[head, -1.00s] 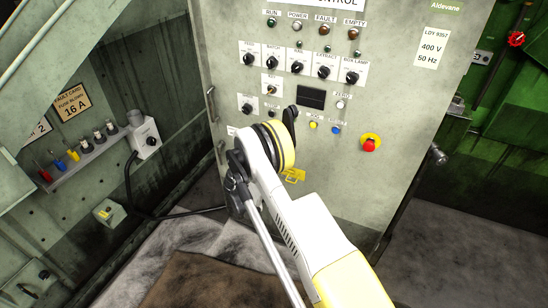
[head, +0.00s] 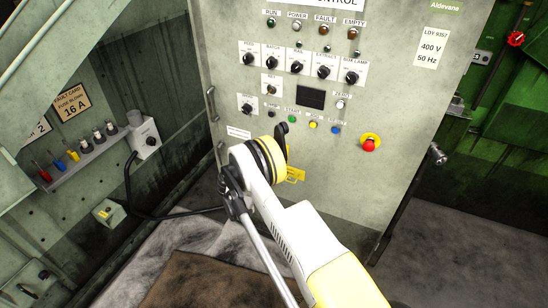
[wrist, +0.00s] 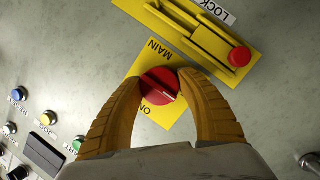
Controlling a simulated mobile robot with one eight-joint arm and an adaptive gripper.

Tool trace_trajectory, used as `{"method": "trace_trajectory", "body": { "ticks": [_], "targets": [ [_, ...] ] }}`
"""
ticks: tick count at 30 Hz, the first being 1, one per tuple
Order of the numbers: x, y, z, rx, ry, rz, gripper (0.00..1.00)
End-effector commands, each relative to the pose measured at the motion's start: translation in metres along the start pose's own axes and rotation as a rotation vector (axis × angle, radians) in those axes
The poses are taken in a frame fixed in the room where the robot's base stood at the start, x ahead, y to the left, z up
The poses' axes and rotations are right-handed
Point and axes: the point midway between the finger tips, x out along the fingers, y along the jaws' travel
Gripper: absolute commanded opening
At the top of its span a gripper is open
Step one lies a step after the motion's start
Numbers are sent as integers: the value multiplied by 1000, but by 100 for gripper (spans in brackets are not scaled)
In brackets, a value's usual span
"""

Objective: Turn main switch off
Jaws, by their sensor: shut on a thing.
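The main switch is a red round knob (wrist: 158,86) on a yellow plate (wrist: 182,118) lettered MAIN and ON, seen in the wrist view. A dark slot with a pale mark runs across the knob's face. My gripper (wrist: 161,84) has its two ribbed yellow fingers on either side of the knob, shut on it. In the head view my arm hides the knob and the fingertips. Only part of a yellow fitting (head: 295,175) shows beside my arm, low on the grey control cabinet (head: 400,100).
A yellow LOCK slide with a red button (wrist: 240,57) lies close to the knob. The cabinet carries selector knobs, lamps, small buttons and a red emergency stop (head: 369,143). A shelf of tools and plugs (head: 90,150) is at left. Grey floor (head: 470,240) is clear at right.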

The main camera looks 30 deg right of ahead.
Motion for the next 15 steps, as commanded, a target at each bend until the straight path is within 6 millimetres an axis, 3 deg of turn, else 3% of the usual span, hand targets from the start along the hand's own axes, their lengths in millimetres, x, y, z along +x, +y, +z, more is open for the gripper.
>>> {"method": "trace_trajectory", "body": {
  "ticks": [11,12,14,15],
  "targets": [
    [1,0,-1,-4,3,2,15],
    [1,0,-1,-4,3,2,51],
    [1,0,-1,-4,2,2,68],
    [0,0,-1,-4,2,1,68]
  ]
}}
